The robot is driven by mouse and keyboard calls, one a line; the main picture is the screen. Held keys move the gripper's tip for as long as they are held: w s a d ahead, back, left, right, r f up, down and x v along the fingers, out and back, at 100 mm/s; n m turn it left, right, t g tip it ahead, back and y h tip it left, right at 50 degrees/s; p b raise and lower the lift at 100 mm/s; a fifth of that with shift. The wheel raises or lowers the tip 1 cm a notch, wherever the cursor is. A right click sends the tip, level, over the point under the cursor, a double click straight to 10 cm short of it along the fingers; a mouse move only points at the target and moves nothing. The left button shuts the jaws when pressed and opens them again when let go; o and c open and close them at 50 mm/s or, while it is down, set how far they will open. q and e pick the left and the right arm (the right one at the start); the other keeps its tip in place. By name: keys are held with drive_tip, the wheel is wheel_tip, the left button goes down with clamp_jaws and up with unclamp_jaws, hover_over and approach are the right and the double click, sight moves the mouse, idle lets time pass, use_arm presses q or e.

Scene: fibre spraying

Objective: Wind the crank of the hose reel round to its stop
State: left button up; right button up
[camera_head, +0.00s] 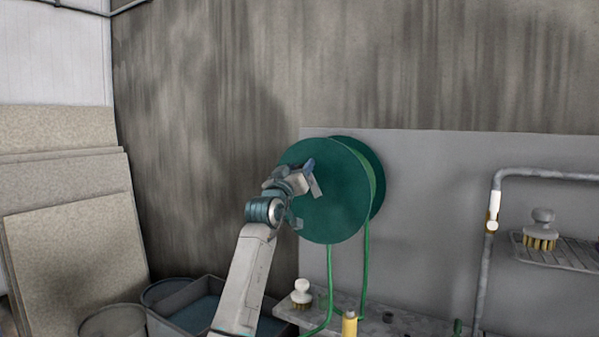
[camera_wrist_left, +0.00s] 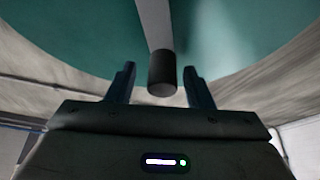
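The hose reel (camera_head: 345,212) is a dark green drum on the grey wall panel in the head view, with green hose hanging below it. My left arm reaches up across its face. My left gripper (camera_head: 309,172) is at the reel's front and partly hides the crank there. In the left wrist view, the grey crank arm (camera_wrist_left: 154,22) ends in a dark cylindrical handle (camera_wrist_left: 162,74). The handle stands between the two open fingers of the left gripper (camera_wrist_left: 160,88), with a gap visible on both sides. My right gripper is in neither view.
A ledge below the reel (camera_head: 377,322) holds a white-knobbed brush (camera_head: 301,294) and a yellowish bottle (camera_head: 349,324). A pipe (camera_head: 485,250) and a rack with another brush (camera_head: 540,230) are at right. Tubs (camera_head: 113,322) and leaning boards (camera_head: 75,240) are at left.

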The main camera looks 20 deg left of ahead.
use_arm(q)
drive_tip(key=shift+f, duration=0.2)
drive_tip(key=shift+f, duration=0.15)
drive_tip(key=shift+s+f, duration=0.15)
drive_tip(key=shift+s, duration=0.25)
drive_tip(key=b+v, duration=0.1)
drive_tip(key=v, duration=0.8)
drive_tip(key=shift+s, duration=0.45)
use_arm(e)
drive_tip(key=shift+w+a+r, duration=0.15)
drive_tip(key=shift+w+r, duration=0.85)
use_arm(q)
drive_tip(key=shift+a, duration=0.1)
